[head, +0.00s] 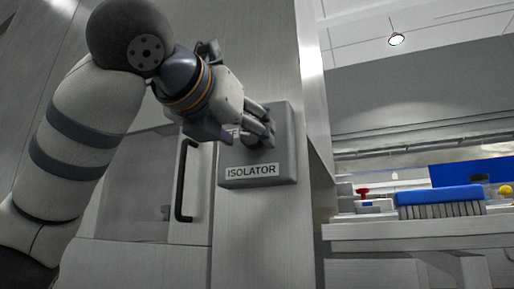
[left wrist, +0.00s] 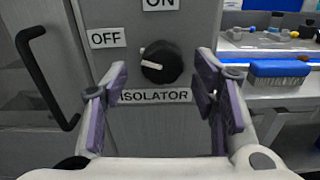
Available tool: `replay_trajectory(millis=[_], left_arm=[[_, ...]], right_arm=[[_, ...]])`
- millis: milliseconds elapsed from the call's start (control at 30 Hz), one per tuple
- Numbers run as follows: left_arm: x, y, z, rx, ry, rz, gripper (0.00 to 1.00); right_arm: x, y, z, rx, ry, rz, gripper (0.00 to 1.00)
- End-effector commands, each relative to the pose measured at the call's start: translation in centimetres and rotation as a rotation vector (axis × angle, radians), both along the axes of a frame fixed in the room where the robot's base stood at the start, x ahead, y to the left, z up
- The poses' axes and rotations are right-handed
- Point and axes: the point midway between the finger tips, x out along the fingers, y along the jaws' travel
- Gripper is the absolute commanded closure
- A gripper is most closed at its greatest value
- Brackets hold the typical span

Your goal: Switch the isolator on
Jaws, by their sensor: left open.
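The isolator is a grey box (head: 284,160) on a pale cabinet panel, with a white ISOLATOR label (head: 251,170). In the left wrist view its black round knob (left wrist: 161,62) carries a white pointer mark that points left, toward the OFF label (left wrist: 106,38). The ON label (left wrist: 160,4) is above the knob, cut by the top edge. My left gripper (head: 265,133) is in front of the box and hides most of the knob in the head view. In the left wrist view the open fingers (left wrist: 163,92) stand either side of the knob, apart from it. My right gripper is not in view.
A black door handle (head: 184,180) is on the cabinet left of the box. To the right, a bench (head: 420,230) bears a blue brush (head: 440,195) and small items.

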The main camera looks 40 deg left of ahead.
Motion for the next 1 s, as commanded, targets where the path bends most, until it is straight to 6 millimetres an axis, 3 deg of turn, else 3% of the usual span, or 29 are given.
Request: replay_trajectory(millis=[133,400,600,1000], left_arm=[[1.24,0.23,0.14,0.001,-0.001,-0.002,0.47],[1.44,0.29,0.09,0.001,-0.001,-0.001,0.49],[1.42,0.28,0.08,0.001,-0.001,-0.001,0.94],[1.34,0.37,0.18,0.059,0.014,0.001,0.95]], right_arm=[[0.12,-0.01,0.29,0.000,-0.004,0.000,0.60],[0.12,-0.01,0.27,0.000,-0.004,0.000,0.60],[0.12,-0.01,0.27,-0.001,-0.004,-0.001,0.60],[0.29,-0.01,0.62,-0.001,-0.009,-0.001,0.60]])
